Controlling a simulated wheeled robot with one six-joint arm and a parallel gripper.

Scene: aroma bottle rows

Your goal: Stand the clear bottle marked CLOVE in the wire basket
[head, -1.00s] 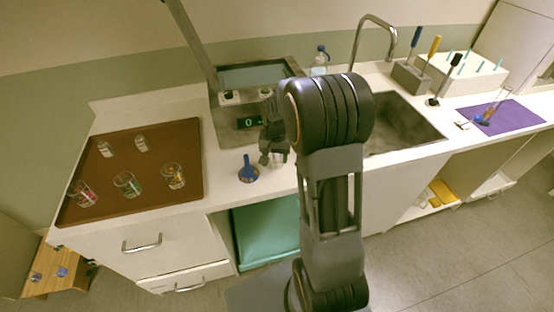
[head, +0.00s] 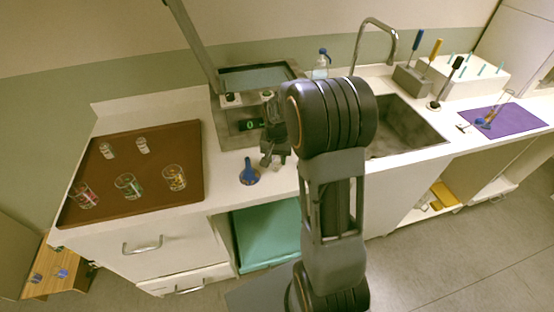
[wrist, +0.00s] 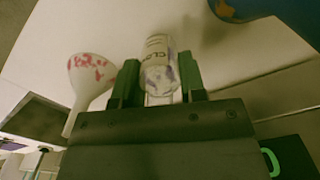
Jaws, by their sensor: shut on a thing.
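In the wrist view a clear bottle (wrist: 158,62) with a pale label starting "CLO" sits between the two fingers of my gripper (wrist: 158,75). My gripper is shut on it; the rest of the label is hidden. In the head view my gripper (head: 274,156) is over the counter in front of the balance, just right of the blue funnel; the bottle is hard to make out there. I cannot make out the wire basket in either view.
A brown tray (head: 190,140) with several glass vessels is at left. The blue funnel (head: 249,176) stands between tray and gripper. The balance (head: 222,118), sink (head: 408,130), tool block (head: 411,79) and purple mat (head: 515,118) line the counter. A white funnel-like vessel (wrist: 92,72) shows beside the bottle.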

